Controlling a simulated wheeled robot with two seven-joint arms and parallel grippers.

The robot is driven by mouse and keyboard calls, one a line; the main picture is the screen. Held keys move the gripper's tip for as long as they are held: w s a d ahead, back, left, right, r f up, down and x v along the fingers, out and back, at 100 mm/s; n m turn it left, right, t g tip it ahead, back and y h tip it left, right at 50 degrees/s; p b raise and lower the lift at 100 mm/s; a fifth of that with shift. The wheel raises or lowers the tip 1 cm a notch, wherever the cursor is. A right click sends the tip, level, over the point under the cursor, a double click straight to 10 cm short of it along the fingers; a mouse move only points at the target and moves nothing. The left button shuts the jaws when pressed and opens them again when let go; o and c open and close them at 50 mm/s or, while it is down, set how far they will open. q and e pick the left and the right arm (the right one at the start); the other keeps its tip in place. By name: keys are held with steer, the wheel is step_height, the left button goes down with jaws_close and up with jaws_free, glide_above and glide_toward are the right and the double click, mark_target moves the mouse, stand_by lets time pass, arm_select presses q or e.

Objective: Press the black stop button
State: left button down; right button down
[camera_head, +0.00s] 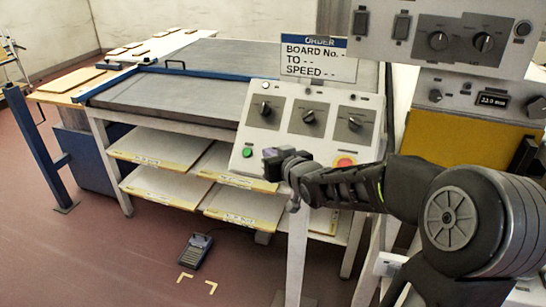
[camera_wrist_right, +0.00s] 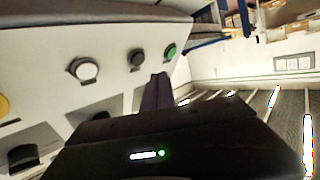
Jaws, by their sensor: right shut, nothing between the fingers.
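The control panel (camera_head: 262,133) is a sloped light-grey box with knobs on top and a row of buttons below. The black stop button (camera_wrist_right: 137,57) shows in the right wrist view, between a green button (camera_wrist_right: 170,51) and a white button (camera_wrist_right: 85,69). In the head view my right gripper (camera_head: 268,158) hides the black button, just right of the green button (camera_head: 247,152). The shut, empty fingers (camera_wrist_right: 160,82) point toward the black and green buttons. I cannot tell whether they touch the panel. My left gripper is not in view.
A red stop button on yellow (camera_head: 344,160) sits at the panel's right, near my right forearm. An order sign (camera_head: 314,58) stands behind the panel. A conveyor (camera_head: 165,97) runs left, above shelves of boards. A pedal (camera_head: 195,251) lies on the floor.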

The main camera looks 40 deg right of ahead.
steer(key=shift+s+a+r, duration=0.3)
steer(key=shift+a+r, duration=0.1)
steer(key=shift+r, duration=0.1)
steer(key=shift+s+a+r, duration=0.25)
steer(key=shift+a+r, duration=0.15)
steer(key=shift+r, duration=0.05)
steer(key=s+a+f+g+y, duration=0.2)
steer(key=a+f, duration=0.4)
steer(key=f, duration=0.4)
steer(key=s+a+f+g+y, duration=0.1)
steer(key=s+a+f+g, duration=0.15)
steer(key=a+f, duration=0.6)
steer(key=s+a+f+g+y, duration=0.2)
steer(key=a+f+g, duration=0.15)
steer(key=f, duration=0.95)
steer(key=s+a+f+g+y, duration=0.1)
steer(key=s+a+f+g, duration=0.2)
steer(key=s+a+f, duration=0.4)
steer(key=s+a+f+n+g+y, duration=0.1)
steer(key=s+a+f+g, duration=0.1)
steer(key=s+a+f, duration=0.5)
steer(key=s+a, duration=0.2)
steer(key=s, duration=0.4)
steer(key=shift+s+a+f+g, duration=0.2)
steer(key=shift+a+g, duration=0.2)
